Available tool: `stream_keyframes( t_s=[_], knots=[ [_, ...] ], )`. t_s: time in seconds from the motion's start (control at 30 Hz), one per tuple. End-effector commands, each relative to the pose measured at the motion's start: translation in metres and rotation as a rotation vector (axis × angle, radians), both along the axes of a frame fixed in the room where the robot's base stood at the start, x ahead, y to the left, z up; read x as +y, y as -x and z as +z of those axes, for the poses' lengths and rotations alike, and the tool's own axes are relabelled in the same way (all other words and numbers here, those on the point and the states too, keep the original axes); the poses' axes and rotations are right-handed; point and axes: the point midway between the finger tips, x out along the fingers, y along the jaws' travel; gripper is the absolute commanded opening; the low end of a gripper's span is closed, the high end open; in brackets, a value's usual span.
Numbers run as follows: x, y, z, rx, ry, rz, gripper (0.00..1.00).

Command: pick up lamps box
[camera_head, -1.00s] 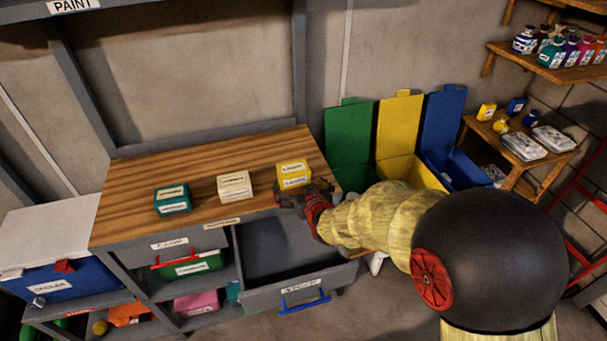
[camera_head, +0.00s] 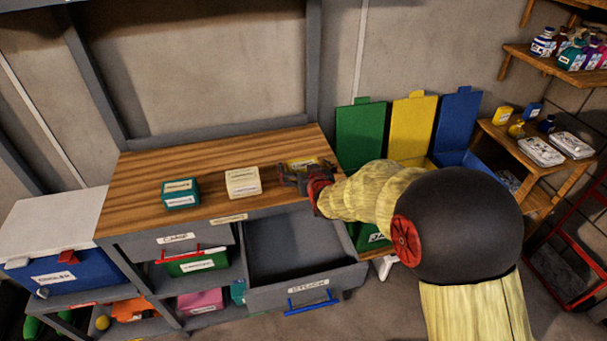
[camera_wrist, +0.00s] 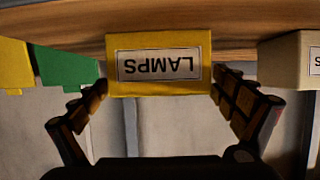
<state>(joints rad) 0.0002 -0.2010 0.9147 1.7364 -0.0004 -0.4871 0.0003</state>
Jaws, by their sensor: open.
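The yellow lamps box (camera_wrist: 158,42) shows in the wrist view with its "LAMPS" label upside down. It lies between the two fingers of my gripper (camera_wrist: 160,100), which is open, with a finger on each side of the box. I cannot tell whether the fingers touch it. In the head view the lamps box (camera_head: 302,162) stands at the right end of the wooden worktop (camera_head: 140,182), mostly hidden behind my gripper (camera_head: 300,180).
A cream box (camera_head: 242,182) and a teal box (camera_head: 180,193) stand left on the worktop. Below, a grey drawer (camera_head: 325,285) is pulled open. Green (camera_head: 360,130), yellow (camera_head: 408,125) and blue (camera_head: 458,118) bins stand to the right.

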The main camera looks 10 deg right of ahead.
Motion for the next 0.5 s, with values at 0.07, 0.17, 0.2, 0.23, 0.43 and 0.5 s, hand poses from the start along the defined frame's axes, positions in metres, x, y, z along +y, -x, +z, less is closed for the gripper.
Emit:
stream_keyframes(
  t_s=[0.07,0.17,0.2,0.23,0.43,0.5],
  knots=[
    [0.0001,0.0002,0.0004,0.0,0.0,0.0,0.97],
    [0.0001,0.0003,0.0002,0.0,0.0,0.0,0.92],
    [0.0001,0.0004,0.0002,0.0,0.0,0.0,0.9],
    [0.0001,0.0004,0.0003,0.0,0.0,0.0,0.88],
    [0.0001,0.0005,0.0001,0.0,0.0,0.0,0.77],
    [0.0001,0.0005,0.0001,0.0,0.0,0.0,0.73]
  ],
)
